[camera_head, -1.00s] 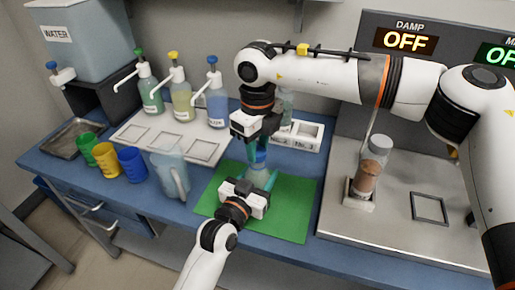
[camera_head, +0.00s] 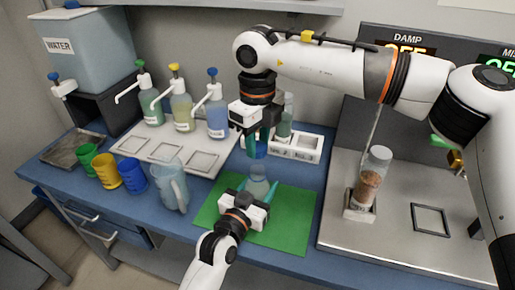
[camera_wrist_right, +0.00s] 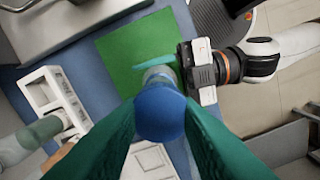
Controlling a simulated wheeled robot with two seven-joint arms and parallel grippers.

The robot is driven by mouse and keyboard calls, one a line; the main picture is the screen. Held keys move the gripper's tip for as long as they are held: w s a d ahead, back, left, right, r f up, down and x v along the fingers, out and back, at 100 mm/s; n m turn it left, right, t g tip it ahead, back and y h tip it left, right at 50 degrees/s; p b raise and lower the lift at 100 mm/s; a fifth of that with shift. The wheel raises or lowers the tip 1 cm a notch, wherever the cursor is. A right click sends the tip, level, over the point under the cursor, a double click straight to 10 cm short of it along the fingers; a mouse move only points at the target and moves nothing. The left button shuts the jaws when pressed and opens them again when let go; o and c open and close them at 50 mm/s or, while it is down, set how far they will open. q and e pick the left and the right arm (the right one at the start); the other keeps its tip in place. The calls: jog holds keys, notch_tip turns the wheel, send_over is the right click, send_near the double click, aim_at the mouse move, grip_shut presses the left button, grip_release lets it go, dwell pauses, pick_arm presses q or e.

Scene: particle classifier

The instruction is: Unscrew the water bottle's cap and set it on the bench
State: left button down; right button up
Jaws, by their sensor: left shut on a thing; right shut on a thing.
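The clear water bottle (camera_head: 257,186) stands upright over the green mat, its neck open at the top. My left gripper (camera_head: 258,193) is shut around its body from the front. My right gripper (camera_head: 257,142) points down above the bottle and is shut on the blue cap (camera_head: 260,151). The cap is off the bottle, with a gap between them. In the right wrist view the cap (camera_wrist_right: 160,112) sits between the teal fingers, and my left gripper (camera_wrist_right: 165,65) holds the bottle below. The bottle is mostly hidden there by the cap.
The green mat (camera_head: 285,225) has bare room right of the bottle on the blue bench (camera_head: 310,172). A white rack (camera_head: 303,148) stands behind it. A jug (camera_head: 172,187) and coloured cups are at left, pump bottles behind them. A metal platform with a brown-filled jar (camera_head: 370,180) is at right.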

pick_arm(q)
jog(key=shift+c, duration=2.3)
grip_release()
